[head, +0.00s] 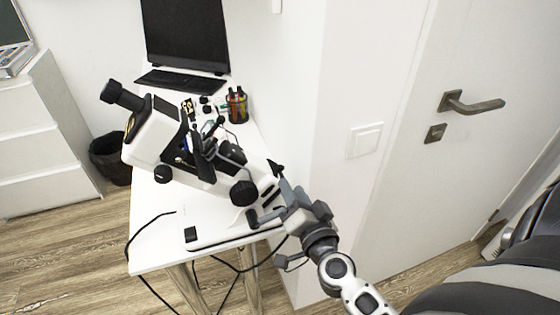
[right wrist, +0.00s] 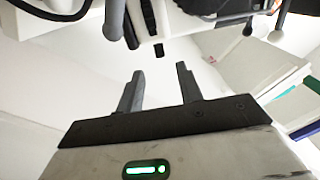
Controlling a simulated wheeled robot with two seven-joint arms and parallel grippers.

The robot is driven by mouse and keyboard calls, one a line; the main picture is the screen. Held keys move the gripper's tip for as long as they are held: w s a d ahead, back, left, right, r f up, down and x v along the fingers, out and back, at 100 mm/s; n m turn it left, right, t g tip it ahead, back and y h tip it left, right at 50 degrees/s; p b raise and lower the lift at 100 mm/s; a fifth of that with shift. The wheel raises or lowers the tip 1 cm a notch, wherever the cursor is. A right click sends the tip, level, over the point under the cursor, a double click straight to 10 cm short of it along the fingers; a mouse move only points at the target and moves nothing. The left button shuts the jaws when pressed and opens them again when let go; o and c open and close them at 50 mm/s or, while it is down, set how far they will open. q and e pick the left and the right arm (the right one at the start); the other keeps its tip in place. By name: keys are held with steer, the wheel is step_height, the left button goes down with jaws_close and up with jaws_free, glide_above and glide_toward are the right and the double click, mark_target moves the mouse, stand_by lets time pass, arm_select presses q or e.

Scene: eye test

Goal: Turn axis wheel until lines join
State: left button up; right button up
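A white lensmeter-like instrument (head: 150,137) with a black eyepiece (head: 112,91) stands tilted on the white table. A large round black knob (head: 243,193) is on its right side, and a smaller black knob (head: 162,174) is on its left. I cannot tell for sure which one is the axis wheel; no lines are visible. My right gripper (head: 266,194) is at the instrument's right end, just right of the large knob. Its fingers are apart and empty. In the right wrist view the gripper (right wrist: 158,80) shows nothing between its fingers. My left gripper is not in view.
The white table (head: 150,250) has a monitor (head: 187,35), a keyboard (head: 180,81) and a pen holder (head: 237,106) behind the instrument. A wall corner with a switch (head: 365,140) and a door (head: 420,180) are to the right. Black cables hang at the front.

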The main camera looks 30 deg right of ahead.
mark_target(281, 170)
steer(key=x, duration=0.9)
steer(key=shift+p, duration=0.3)
steer(key=shift+a, duration=0.1)
steer(key=shift+f, duration=0.1)
jaws_close()
